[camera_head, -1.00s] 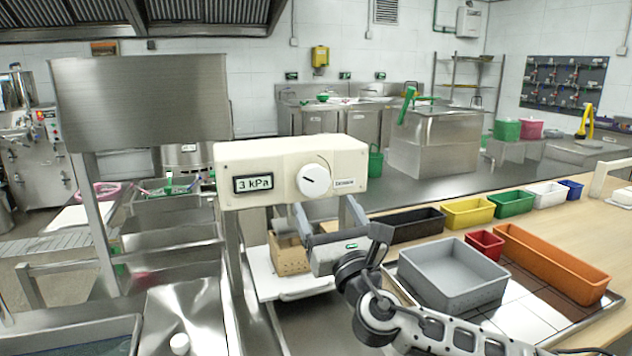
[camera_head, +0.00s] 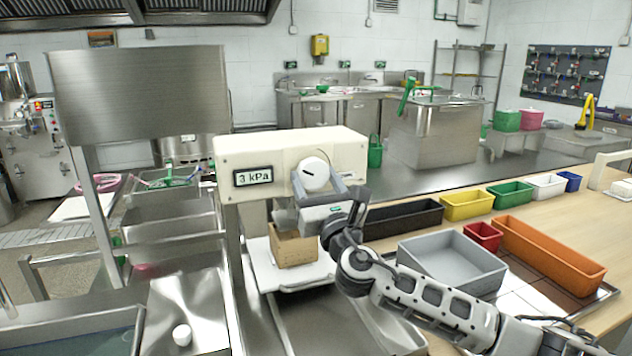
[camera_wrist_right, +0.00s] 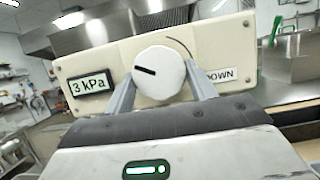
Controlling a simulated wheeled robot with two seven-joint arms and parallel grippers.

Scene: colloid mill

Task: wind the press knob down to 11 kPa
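The press knob (camera_head: 314,174) is a round white dial with a dark pointer line on the front of a cream press head (camera_head: 345,150). The display (camera_head: 253,177) on its left reads 3 kPa; it also shows in the wrist view (camera_wrist_right: 90,84). A label ending in "DOWN" (camera_wrist_right: 221,75) sits right of the knob, below a curved arrow. My right gripper (camera_head: 318,182) is at the knob, its fingers spread on either side of it; contact is not clear. The knob also shows between the fingers in the wrist view (camera_wrist_right: 159,73). My left gripper is not in view.
A brown box (camera_head: 294,250) stands on a white plate (camera_head: 262,272) below the press head. A grey bin (camera_head: 452,270), an orange bin (camera_head: 550,255) and several small coloured bins stand on the right. A steel sink unit is on the left.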

